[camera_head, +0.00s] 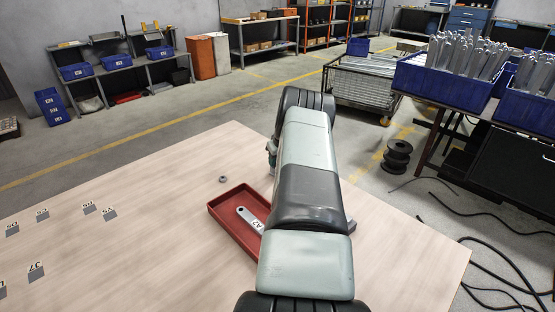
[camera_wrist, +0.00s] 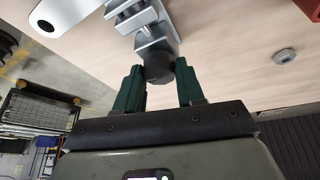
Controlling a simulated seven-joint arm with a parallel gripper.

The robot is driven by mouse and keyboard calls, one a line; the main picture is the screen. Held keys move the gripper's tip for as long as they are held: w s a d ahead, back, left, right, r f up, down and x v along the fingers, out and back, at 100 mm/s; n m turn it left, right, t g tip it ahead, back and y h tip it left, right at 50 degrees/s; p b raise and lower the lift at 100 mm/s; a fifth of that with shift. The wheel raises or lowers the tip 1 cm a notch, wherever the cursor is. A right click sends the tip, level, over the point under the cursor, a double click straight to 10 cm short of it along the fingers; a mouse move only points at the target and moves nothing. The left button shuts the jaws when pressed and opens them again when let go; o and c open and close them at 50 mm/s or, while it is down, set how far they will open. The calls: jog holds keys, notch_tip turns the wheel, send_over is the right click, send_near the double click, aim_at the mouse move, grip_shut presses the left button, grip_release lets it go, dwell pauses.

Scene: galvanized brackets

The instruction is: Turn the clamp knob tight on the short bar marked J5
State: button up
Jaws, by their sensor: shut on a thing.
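In the wrist view, my gripper (camera_wrist: 158,68) has its two green fingers on either side of a dark round clamp knob (camera_wrist: 160,70) and is shut on it. The knob sits at the end of a grey stepped metal clamp (camera_wrist: 152,25), partly cut off by the frame's top. A light grey bar end with a dark hole (camera_wrist: 45,20) shows at the upper left. I see no J5 mark, and cannot tell whether this bar is in the clamp. In the head view, my arm hides the clamp, the knob and most of the gripper.
A red tray (camera_head: 221,213) on the wooden table (camera_head: 130,220) holds a grey bar with a label. A small grey ring (camera_head: 222,180) lies behind the tray.

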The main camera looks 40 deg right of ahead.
jog(key=m+h, duration=0.1)
jog(key=m, duration=0.2)
jog(key=shift+w+a+g, duration=0.1)
jog(key=shift+g, duration=0.3)
jog(key=m+g+h, duration=0.1)
jog(key=m, duration=0.3)
jog(key=shift+w+m, duration=0.1)
jog(key=shift+m, duration=0.3)
jog(key=m+g+h, duration=0.1)
jog(key=m+g, duration=0.1)
jog(key=m, duration=0.2)
jog(key=shift+w+m, duration=0.1)
jog(key=shift+m, duration=0.2)
jog(key=shift+m+g, duration=0.6)
jog(key=shift+m, duration=1.3)
jog(key=o, duration=1)
jog(key=shift+w+a, duration=0.1)
